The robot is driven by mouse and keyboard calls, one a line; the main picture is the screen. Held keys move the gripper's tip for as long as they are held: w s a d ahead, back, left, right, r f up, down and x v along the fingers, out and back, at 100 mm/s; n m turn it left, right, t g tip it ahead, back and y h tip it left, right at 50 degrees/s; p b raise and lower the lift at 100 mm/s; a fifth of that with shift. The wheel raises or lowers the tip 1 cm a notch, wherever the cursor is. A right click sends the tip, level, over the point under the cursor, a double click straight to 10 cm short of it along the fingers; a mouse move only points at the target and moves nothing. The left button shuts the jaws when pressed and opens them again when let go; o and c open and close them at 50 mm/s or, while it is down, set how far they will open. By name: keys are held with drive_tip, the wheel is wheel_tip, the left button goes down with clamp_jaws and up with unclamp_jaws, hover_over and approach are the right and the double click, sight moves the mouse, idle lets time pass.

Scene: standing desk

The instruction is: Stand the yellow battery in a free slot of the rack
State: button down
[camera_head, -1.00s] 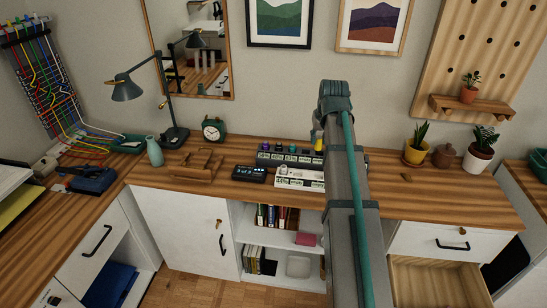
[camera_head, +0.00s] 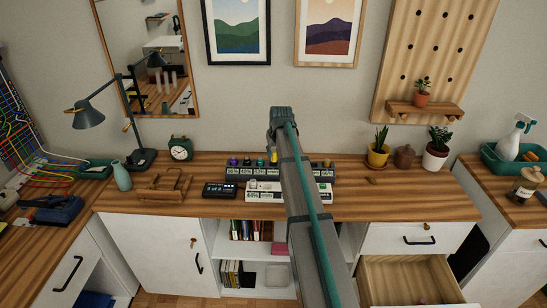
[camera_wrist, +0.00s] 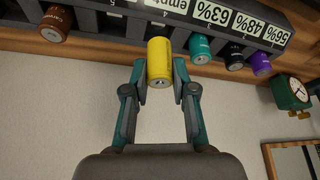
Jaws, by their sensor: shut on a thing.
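The yellow battery (camera_wrist: 159,62) is held between the two fingers of my gripper (camera_wrist: 160,78) in the wrist view, which shows the rack upside down. In the head view the yellow battery (camera_head: 273,158) shows beside my arm, at the dark rack (camera_head: 236,174). The rack (camera_wrist: 110,12) has percentage labels and one "empty" label by the battery. Teal (camera_wrist: 199,49), black (camera_wrist: 234,56) and purple (camera_wrist: 261,63) batteries stand on one side of it, a brown one (camera_wrist: 56,23) on the other. I cannot tell how far the yellow battery is in a slot.
A white labelled tray (camera_head: 263,196) and a dark display box (camera_head: 219,190) are in front of the rack. A wooden stand (camera_head: 163,187) and a clock (camera_head: 180,149) are to the left. Potted plants (camera_head: 378,156) are to the right. My arm hides part of the rack.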

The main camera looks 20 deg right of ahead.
sight(274, 160)
drive_tip(key=shift+w+f, duration=0.3)
wheel_tip(274, 160, down, 3)
drive_tip(key=shift+w+d+r+p, duration=0.15)
drive_tip(key=shift+p, duration=0.65)
drive_tip(key=shift+f, duration=0.5)
drive_tip(key=shift+f, duration=0.4)
drive_tip(key=shift+f, duration=0.1)
